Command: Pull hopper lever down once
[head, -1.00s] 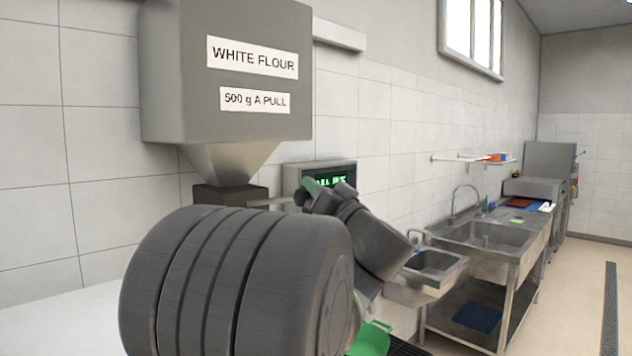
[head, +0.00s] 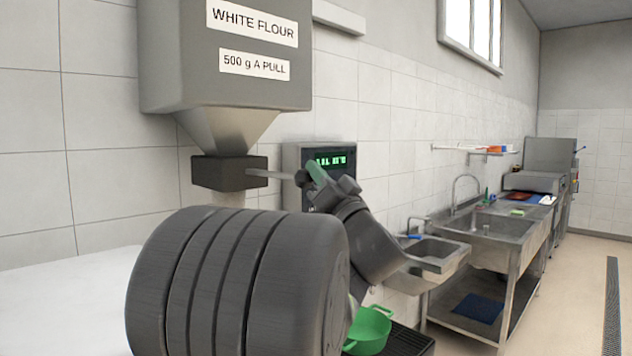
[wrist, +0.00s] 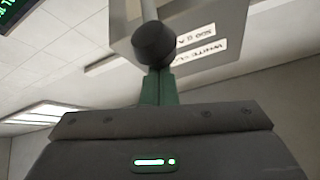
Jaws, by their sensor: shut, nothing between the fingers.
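The grey flour hopper (head: 225,75) hangs on the wall, with a dark outlet block (head: 229,173) under its funnel. The hopper lever (head: 272,175) is a thin rod running right from the block, sloping slightly down to a dark round knob (head: 301,178). My gripper (head: 315,173) is at the knob. In the wrist view, its green fingers (wrist: 158,86) are together, directly behind or under the knob (wrist: 153,43). They look very near or touching it; contact cannot be told. Nothing is held between them. My arm hides the area below the block.
A panel with green digits (head: 331,160) is on the wall behind my gripper. A green bowl (head: 369,333) is low beside my arm. A small basin (head: 432,253) and steel sink (head: 490,230) stand right. Open floor (head: 575,290) lies at far right.

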